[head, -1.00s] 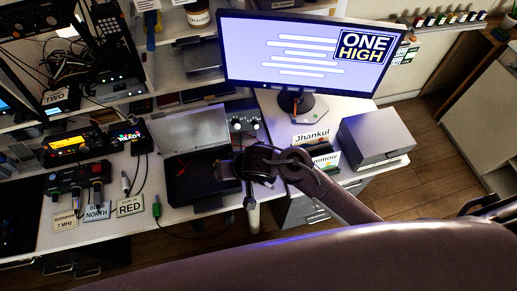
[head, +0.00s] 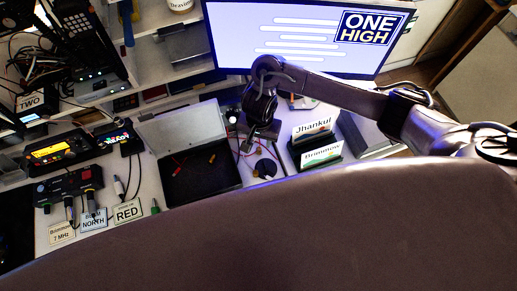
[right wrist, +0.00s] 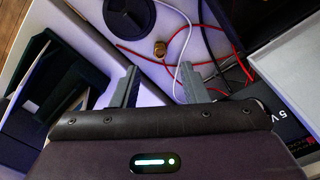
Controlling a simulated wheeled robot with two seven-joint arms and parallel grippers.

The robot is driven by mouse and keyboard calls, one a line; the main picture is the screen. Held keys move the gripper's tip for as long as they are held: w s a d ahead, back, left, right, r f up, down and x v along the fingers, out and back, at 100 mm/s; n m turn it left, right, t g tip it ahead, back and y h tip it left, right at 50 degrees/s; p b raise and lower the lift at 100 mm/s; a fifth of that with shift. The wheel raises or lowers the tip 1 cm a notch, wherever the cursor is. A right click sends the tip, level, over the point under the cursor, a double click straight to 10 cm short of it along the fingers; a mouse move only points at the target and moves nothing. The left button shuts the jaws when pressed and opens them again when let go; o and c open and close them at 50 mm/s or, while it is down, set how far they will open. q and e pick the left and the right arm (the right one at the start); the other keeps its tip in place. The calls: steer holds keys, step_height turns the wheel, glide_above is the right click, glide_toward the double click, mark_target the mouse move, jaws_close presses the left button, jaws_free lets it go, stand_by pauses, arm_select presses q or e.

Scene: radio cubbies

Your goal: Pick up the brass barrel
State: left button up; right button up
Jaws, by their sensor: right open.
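A small brass barrel (right wrist: 160,48) lies on the white desk in the right wrist view, close to a red wire and just below a black round piece (right wrist: 130,15). My right gripper (right wrist: 158,72) is open and empty, its two grey fingers apart, with the barrel ahead of the gap between them. In the head view my right gripper (head: 248,142) hangs over the desk between the open black case and the card holders. I cannot make out the barrel clearly there. My left gripper is not in view.
The open black case (head: 203,181) holds small red and yellow pieces. The monitor (head: 300,35) stands behind the arm. Red, white and black wires cross the desk around the barrel.

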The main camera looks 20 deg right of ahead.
mark_target(259, 148)
step_height(259, 148, down, 5)
steer(key=shift+f+b, duration=0.15)
steer(key=shift+b, duration=0.4)
steer(key=shift+c, duration=0.2)
jaws_close()
